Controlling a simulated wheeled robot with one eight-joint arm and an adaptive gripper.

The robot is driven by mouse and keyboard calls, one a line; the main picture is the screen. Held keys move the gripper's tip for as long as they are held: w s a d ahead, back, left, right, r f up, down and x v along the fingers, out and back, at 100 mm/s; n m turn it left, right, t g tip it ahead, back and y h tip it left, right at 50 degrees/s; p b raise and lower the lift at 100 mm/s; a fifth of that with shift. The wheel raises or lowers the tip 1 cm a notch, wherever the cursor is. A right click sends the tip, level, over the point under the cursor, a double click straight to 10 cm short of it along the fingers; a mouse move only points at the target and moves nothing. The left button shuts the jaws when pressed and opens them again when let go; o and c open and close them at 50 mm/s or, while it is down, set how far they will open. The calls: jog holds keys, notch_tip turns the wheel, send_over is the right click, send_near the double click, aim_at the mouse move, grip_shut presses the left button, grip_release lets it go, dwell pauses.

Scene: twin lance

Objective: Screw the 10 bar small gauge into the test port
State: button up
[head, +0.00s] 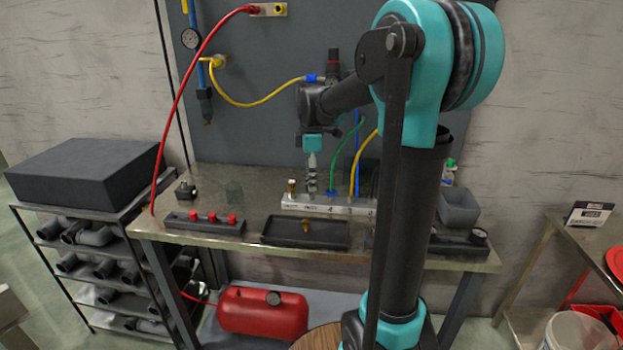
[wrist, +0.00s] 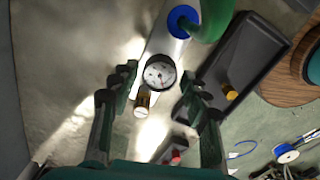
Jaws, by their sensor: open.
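A small gauge (wrist: 160,72) with a round white dial and dark rim sits over the pale manifold block (wrist: 170,42) in the wrist view. Its dial faces my camera; its range is too small to read, and I cannot tell how far it is seated in a port. A brass fitting (wrist: 143,103) stands beside it at the block's end. My gripper (wrist: 157,84) is open, fingers apart on either side of the gauge, with gaps visible. In the head view my gripper (head: 312,188) points down at the manifold block (head: 345,207), hiding the gauge; the brass fitting (head: 291,187) is just left.
Blue and green hoses (head: 334,180) rise from the block close right of my gripper. A black tray (head: 285,233) holding a brass part lies in front. A rack with red caps (head: 190,224) is left. Another gauge (head: 479,233) lies at the table's right end.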

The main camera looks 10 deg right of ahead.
jog(key=n, duration=0.8)
jog(key=shift+n, duration=0.4)
jog(key=n, duration=0.3)
jog(key=shift+n, duration=0.4)
jog(key=n, duration=0.4)
jog(key=shift+n, duration=0.3)
